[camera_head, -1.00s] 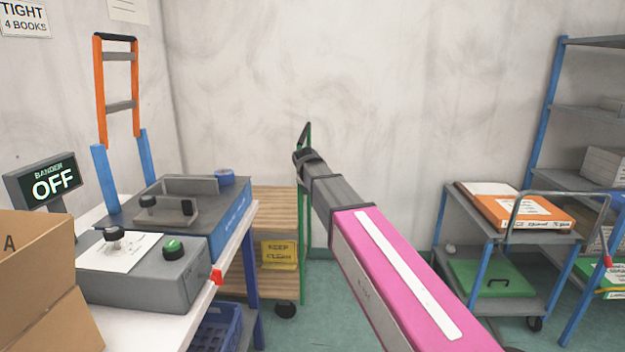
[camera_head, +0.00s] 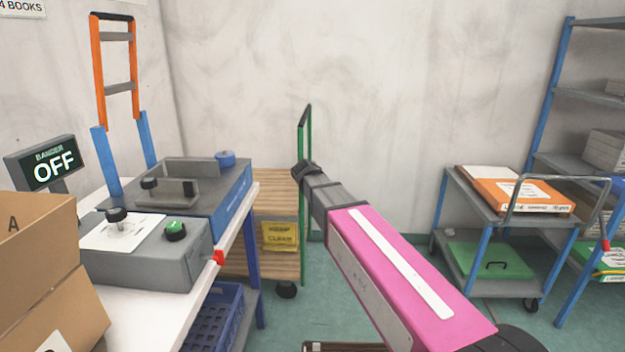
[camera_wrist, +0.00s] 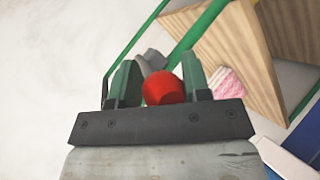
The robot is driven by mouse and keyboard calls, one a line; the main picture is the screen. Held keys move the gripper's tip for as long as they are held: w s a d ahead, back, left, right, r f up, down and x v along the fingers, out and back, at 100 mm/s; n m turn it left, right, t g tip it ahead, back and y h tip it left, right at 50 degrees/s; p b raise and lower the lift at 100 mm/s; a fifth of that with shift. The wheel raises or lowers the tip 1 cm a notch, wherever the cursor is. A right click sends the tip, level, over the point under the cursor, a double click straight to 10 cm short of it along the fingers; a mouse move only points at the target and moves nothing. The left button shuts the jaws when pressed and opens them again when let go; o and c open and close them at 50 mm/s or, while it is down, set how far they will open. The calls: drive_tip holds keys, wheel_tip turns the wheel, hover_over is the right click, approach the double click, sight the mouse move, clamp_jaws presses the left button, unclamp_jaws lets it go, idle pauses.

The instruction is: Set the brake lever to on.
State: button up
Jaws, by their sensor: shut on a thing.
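The brake lever shows in the wrist view as a red knob (camera_wrist: 163,88) on a grey stalk (camera_wrist: 148,62). My gripper (camera_wrist: 160,80) has its two green fingers on either side of the red knob and is shut on it. The wooden cart (camera_head: 272,190) with a green tube handle (camera_head: 304,125) stands at the back, and its boards and green tube also show in the wrist view (camera_wrist: 222,48). In the head view my arm end hides the fingers and the lever. The lever's on or off marking is not visible.
A white bench (camera_head: 150,310) with a grey control box (camera_head: 150,250) and a bander (camera_head: 205,190) stands left of the cart. A yellow sign (camera_head: 280,235) hangs on the cart. A trolley (camera_head: 475,215) stands at right. Floor between is open.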

drive_tip(key=shift+w+f, duration=0.1)
drive_tip(key=shift+f, duration=0.2)
drive_tip(key=o, duration=1.1)
drive_tip(key=shift+w, duration=0.1)
drive_tip(key=shift+r, duration=0.1)
drive_tip(key=v, duration=1.1)
drive_tip(key=s+d+f+m+g, duration=0.3)
drive_tip(key=s+d+f, duration=0.1)
drive_tip(key=d+f, duration=0.45)
drive_tip(key=s+d+f+m+g, duration=0.2)
drive_tip(key=s+d+f+g, duration=0.15)
drive_tip(key=d+f, duration=0.45)
drive_tip(key=s+d+f+m+g+y, duration=0.1)
drive_tip(key=s+d+f+m+g, duration=0.3)
drive_tip(key=s+d+f, duration=0.4)
drive_tip(key=s+f+m, duration=0.1)
drive_tip(key=s+f, duration=0.3)
drive_tip(key=shift+f+y, duration=0.2)
drive_tip(key=shift+y, duration=0.2)
